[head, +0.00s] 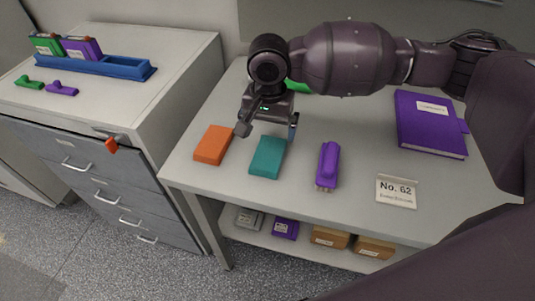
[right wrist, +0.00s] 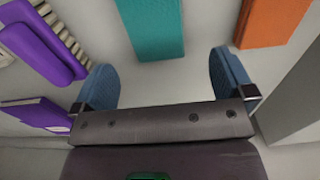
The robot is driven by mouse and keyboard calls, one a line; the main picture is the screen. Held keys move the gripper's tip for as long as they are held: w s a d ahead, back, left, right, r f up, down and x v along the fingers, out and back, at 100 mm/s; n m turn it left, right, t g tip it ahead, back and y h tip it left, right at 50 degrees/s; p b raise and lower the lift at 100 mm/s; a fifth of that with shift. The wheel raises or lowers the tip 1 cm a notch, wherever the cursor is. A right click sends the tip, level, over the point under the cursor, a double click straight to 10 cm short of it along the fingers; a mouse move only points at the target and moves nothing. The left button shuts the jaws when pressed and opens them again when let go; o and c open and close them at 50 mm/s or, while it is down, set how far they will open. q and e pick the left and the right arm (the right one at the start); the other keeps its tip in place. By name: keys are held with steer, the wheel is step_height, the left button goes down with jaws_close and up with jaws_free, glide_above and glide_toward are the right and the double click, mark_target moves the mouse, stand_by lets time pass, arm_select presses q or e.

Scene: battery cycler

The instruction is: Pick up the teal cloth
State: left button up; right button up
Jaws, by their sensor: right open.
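The teal cloth (head: 267,157) is a flat, folded rectangle lying on the white table, between an orange folded cloth (head: 213,145) and a purple brush (head: 327,165). My right gripper (head: 267,130) is open and empty, with its fingers apart just behind the teal cloth's far edge. In the right wrist view, the teal cloth (right wrist: 152,28) lies beyond the blue fingertips (right wrist: 163,80), roughly in line with the gap between them, and nothing is between the fingers. My left gripper is not in view.
A purple binder (head: 430,120) and a "No. 62" sign (head: 396,191) are on the table's right side. A green item (head: 298,87) is partly hidden behind my right arm. A drawer cabinet (head: 185,50) with a blue rack (head: 110,67) stands left. Boxes (head: 330,237) sit on the lower shelf.

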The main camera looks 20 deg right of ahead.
mark_target(269, 149)
steer(key=shift+f, duration=1)
steer(key=f, duration=0.1)
steer(key=f+b, duration=0.1)
steer(key=f, duration=0.2)
steer(key=shift+s+f, duration=0.35)
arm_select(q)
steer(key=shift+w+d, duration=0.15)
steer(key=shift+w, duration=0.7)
arm_select(e)
steer(key=shift+c, duration=0.5)
steer(key=c, duration=0.8)
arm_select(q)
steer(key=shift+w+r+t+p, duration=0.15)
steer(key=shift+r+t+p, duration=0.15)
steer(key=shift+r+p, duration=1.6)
arm_select(e)
steer(key=shift+r, duration=10.1)
